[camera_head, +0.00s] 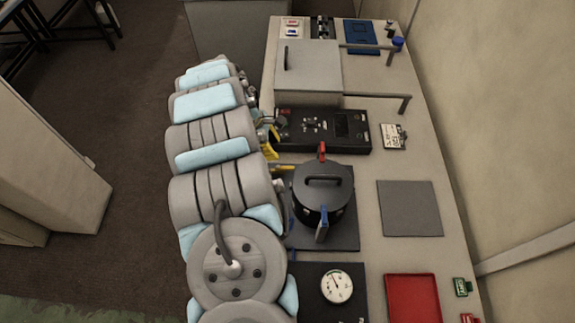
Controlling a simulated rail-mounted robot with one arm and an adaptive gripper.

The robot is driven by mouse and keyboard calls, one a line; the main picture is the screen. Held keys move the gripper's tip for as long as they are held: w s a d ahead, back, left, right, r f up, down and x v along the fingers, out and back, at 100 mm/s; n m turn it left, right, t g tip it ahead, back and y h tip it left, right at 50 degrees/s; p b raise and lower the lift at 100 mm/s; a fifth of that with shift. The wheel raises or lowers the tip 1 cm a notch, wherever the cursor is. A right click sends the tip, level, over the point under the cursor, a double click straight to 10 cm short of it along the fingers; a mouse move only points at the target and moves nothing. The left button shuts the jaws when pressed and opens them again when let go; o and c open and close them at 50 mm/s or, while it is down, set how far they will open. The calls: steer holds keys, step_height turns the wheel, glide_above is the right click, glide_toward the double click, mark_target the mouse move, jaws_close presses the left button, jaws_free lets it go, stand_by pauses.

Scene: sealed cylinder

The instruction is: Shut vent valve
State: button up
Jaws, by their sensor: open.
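A black round vessel with a lid and a dark bar handle (323,188) stands on a dark mat on the bench. A red lever (321,152) is at its far side and a blue lever (322,232) at its near side. I cannot tell which is the vent valve, or either one's setting. My gripper (268,136) seems to show only as small metal and yellow parts beside my arm, left of the vessel and apart from both levers. Most of it is hidden behind the arm, and nothing is seen in it.
A round gauge (337,287) lies on a dark plate nearer than the vessel. A black control panel (322,130) and a grey box (307,70) stand farther back. A grey mat (410,208) and a red tray (412,300) lie to the right. A wall borders the bench's right side.

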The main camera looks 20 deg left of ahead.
mark_target(288, 167)
steer(key=shift+x, duration=5.55)
steer(key=shift+a, duration=0.1)
jaws_close()
